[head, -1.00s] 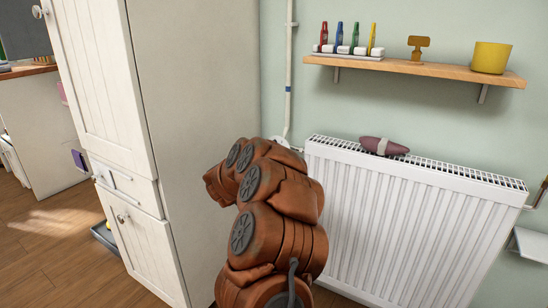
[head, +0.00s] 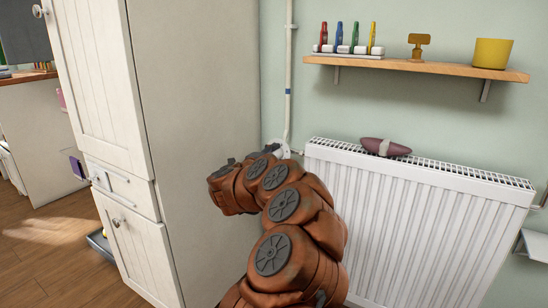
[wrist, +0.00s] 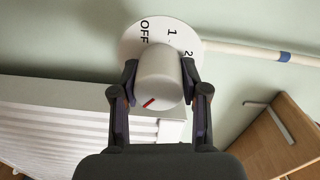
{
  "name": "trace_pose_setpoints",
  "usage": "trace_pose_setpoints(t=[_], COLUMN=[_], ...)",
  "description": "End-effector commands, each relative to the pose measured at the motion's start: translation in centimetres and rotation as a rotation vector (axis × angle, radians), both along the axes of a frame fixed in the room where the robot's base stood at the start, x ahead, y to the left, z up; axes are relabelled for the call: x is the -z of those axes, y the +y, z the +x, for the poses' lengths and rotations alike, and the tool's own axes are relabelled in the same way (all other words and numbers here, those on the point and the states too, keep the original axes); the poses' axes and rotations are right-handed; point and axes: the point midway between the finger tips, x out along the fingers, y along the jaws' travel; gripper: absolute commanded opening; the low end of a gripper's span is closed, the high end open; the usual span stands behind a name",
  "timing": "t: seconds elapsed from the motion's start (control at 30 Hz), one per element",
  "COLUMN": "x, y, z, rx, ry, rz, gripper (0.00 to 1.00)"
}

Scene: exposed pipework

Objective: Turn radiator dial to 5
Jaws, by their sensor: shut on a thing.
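The radiator dial (wrist: 158,72) is a white round knob with a red mark at its lower left in the wrist view. Behind it is a white scale disc (wrist: 152,37) showing OFF, 1 and 2; the other numbers are hidden by the knob and my fingers. My gripper (wrist: 159,82) is shut on the knob, one finger on each side. In the head view my arm hides most of the dial, and my gripper (head: 268,151) shows only as small dark parts beside it. The white radiator (head: 410,220) stands right of the arm.
A tall white cabinet (head: 195,110) stands close on the left of my arm. A purple-grey roll (head: 386,147) lies on the radiator top. Above it, a wooden shelf (head: 420,68) holds coloured pegs, a brown figure and a yellow pot (head: 493,53). A white pipe (head: 288,110) runs up the wall.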

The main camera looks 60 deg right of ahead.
Motion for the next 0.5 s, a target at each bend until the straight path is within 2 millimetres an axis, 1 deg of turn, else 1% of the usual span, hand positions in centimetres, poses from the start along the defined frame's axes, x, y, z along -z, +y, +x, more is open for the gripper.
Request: trace_pose_setpoints(t=[0.27, 0.3, 0.5], x=[-0.05, -0.05, -0.04], y=[-0.10, -0.10, -0.02], z=[-0.17, -0.17, -0.05], rx=[0.004, 0.004, 0.002], ry=[-0.002, -0.002, -0.001], rz=[0.000, 0.000, 0.000], gripper=[0.10, 0.47, 0.68])
